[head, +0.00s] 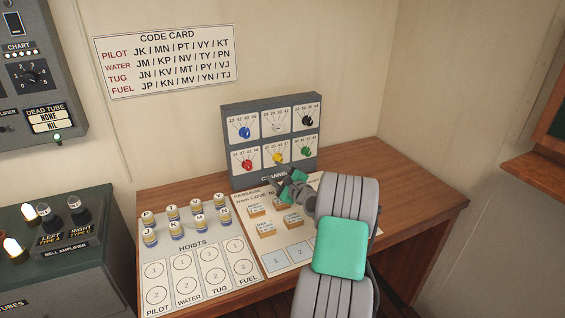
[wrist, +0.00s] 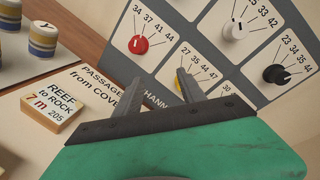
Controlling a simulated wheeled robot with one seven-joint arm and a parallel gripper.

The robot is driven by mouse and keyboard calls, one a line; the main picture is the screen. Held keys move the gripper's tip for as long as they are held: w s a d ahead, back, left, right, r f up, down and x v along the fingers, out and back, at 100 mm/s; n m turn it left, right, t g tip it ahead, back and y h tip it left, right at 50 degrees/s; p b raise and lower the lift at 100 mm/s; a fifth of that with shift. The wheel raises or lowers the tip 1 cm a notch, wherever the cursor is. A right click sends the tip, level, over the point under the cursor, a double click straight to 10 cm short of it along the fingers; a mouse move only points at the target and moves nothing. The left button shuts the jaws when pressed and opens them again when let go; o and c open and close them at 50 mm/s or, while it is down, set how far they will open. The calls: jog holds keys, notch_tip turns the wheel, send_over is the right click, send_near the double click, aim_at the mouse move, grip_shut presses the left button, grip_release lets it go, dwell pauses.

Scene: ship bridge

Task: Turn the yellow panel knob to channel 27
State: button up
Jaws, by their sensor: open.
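The yellow knob (head: 278,157) sits in the middle of the lower row of a grey channel panel (head: 226,141) standing on the desk. Numbers arc above it; they are too small in the head view to tell where the knob points. In the wrist view only a yellow sliver of the knob (wrist: 180,86) shows beside a finger, below its number arc. My gripper (head: 285,181) is open and empty, just below and in front of the panel. In the wrist view its fingers (wrist: 158,90) reach toward the panel, one overlapping the yellow knob. I cannot tell whether it touches.
The red knob (head: 247,165) and green knob (head: 306,152) flank the yellow one; blue, white and black knobs are above. Small passage blocks (wrist: 53,108) lie on the board below my gripper. Several hoist pegs (head: 175,229) stand to the left.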

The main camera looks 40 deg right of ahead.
aim_at(280, 161)
jog(key=s+d+m+h, duration=0.2)
jog(key=s+d+m, duration=0.1)
jog(key=d, duration=0.2)
jog(key=shift+t, duration=0.4)
jog(key=x, duration=0.2)
jog(key=p+x, duration=0.1)
jog(key=x, duration=0.2)
jog(key=f+x, duration=0.1)
jog(key=x, duration=0.2)
jog(key=shift+w+a+p, duration=0.1)
jog(key=shift+p, duration=0.3)
grip_shut()
